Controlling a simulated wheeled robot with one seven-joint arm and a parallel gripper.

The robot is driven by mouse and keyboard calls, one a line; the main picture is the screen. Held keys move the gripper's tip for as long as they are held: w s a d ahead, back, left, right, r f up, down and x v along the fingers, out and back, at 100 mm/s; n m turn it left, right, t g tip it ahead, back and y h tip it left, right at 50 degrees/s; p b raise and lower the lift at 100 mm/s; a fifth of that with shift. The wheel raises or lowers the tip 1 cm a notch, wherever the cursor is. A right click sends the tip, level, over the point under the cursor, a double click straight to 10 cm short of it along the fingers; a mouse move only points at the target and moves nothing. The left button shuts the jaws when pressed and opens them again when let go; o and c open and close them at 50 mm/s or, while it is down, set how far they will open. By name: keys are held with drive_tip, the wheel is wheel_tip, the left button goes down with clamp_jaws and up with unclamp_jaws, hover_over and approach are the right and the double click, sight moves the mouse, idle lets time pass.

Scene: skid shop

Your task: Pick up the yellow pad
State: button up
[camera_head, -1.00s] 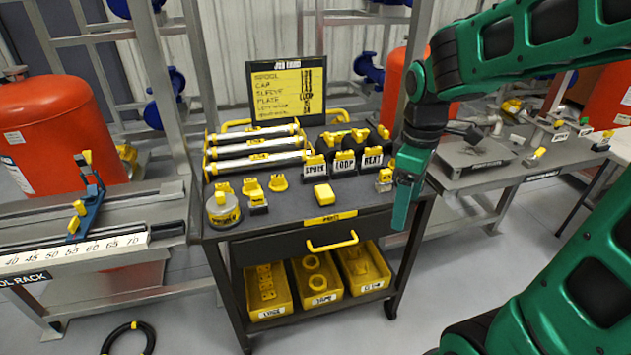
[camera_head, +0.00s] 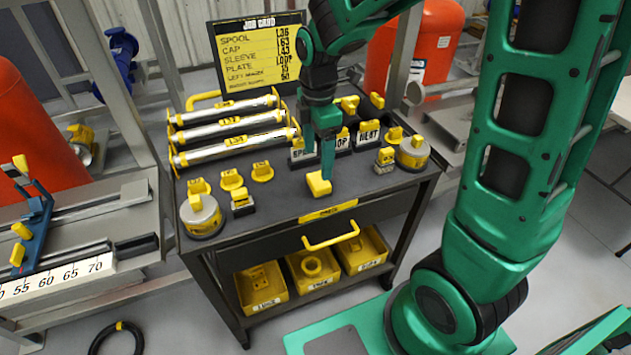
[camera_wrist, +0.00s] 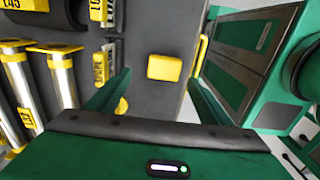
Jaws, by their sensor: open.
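The yellow pad (camera_head: 319,184) is a small block lying flat on the dark top of the cart, near the middle of its front edge. It shows whole in the wrist view (camera_wrist: 164,67), just beyond my jaws. My gripper (camera_head: 318,164) points down over the cart top, its green fingers apart and nothing between them. In the head view one finger overlaps the pad's back right edge; I cannot tell whether it touches.
The cart top (camera_head: 285,208) also holds silver spools (camera_head: 230,136) at the back left, labelled blocks (camera_head: 366,138) behind the pad, and round tins (camera_head: 201,215) at both sides. A yellow drawer handle (camera_head: 331,237) sticks out in front. A job board (camera_head: 258,55) stands behind.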

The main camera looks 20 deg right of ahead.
sight(318, 180)
drive_tip(key=shift+s+f, duration=0.2)
drive_tip(key=shift+f, duration=1.65)
drive_tip(key=shift+s+f, duration=0.2)
drive_tip(key=shift+f, duration=1.65)
drive_tip(key=c, duration=1.1)
